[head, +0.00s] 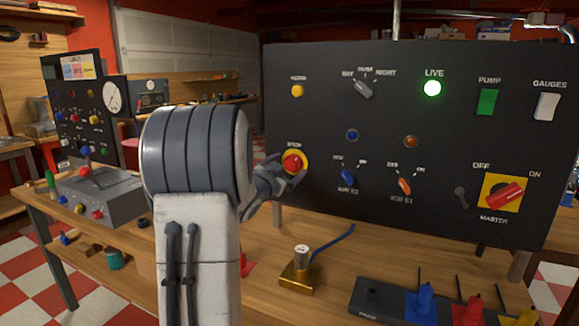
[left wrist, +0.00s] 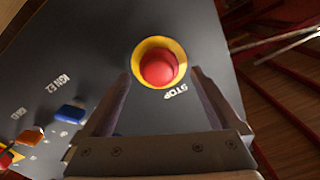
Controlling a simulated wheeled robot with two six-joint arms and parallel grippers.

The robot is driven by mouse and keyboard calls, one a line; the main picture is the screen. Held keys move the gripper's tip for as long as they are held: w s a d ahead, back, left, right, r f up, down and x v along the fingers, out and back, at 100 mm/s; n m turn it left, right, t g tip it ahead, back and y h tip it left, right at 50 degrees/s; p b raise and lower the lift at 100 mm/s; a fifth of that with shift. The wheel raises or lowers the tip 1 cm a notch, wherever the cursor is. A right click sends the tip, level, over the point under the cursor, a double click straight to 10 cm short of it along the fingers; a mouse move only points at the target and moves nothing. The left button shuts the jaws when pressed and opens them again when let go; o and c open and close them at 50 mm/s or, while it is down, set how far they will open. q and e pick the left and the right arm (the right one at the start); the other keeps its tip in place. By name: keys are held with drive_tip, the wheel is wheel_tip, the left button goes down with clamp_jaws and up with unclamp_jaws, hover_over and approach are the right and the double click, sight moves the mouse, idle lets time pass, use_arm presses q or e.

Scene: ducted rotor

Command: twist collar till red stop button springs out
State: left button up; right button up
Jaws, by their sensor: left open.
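The red stop button (head: 292,162) sits on a yellow round collar (head: 304,157) at the left side of the dark upright panel, under the word STOP. In the left wrist view the red button (left wrist: 159,68) and yellow collar (left wrist: 143,54) show whole, just beyond the fingertips. My left gripper (head: 287,171) is at the button in the head view. Its two fingers (left wrist: 160,80) are spread, one on each side of the button, with nothing gripped. Whether a finger touches the collar I cannot tell. My right gripper is not in view.
The panel (head: 320,105) carries a lit green LIVE lamp (head: 432,88), a blue switch (head: 348,178), an orange switch (head: 404,186) and a red master switch (head: 503,195). A brass block (head: 300,280) stands on the bench below. A grey box (head: 105,200) sits at left.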

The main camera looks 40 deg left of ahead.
use_arm(q)
drive_tip(key=v, duration=0.9)
